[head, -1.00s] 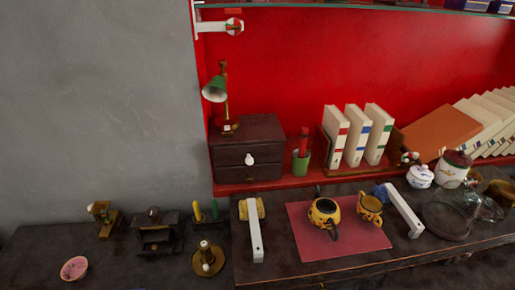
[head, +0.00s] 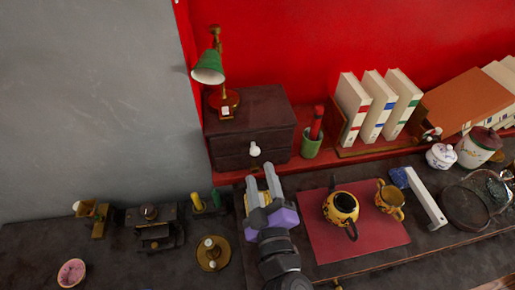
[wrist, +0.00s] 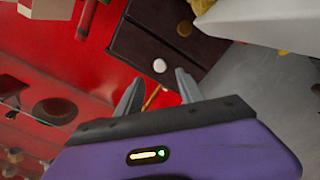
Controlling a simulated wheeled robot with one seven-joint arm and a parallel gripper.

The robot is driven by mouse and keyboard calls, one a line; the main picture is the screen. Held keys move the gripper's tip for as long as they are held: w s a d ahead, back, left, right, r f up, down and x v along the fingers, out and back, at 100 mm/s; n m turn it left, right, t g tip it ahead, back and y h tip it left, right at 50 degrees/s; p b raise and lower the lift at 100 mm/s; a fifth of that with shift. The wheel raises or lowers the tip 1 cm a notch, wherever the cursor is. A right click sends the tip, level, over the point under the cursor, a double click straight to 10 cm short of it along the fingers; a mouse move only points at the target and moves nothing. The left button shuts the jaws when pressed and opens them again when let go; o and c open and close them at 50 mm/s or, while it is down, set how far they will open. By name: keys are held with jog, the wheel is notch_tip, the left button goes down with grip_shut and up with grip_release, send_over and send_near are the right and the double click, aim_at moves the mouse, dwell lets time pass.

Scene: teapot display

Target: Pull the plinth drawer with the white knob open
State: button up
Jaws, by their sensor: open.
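The plinth is a dark wooden box (head: 262,106) on the red shelf, with a dark drawer front (head: 228,149) and a round white knob (head: 254,149). The drawer looks shut. My gripper (head: 261,178) is in front of the plinth, just below the knob in the head view, its fingers pointing at the drawer front. The fingers are apart with nothing between them. In the wrist view the knob (wrist: 160,66) shows just beyond the gap between the fingertips of my gripper (wrist: 157,88), not touched by them.
A green lamp (head: 209,68) stands on the plinth. A green cup (head: 311,147) and upright books (head: 374,105) are to its right. A yellow teapot (head: 341,207) and yellow cup (head: 390,198) stand on a red mat (head: 325,246) right of my arm. Small ornaments stand left.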

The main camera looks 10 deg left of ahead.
aim_at(254, 153)
jog(key=p+x, duration=0.2)
jog(key=x, duration=0.5)
jog(key=shift+a, duration=0.1)
grip_shut()
dwell(1.3)
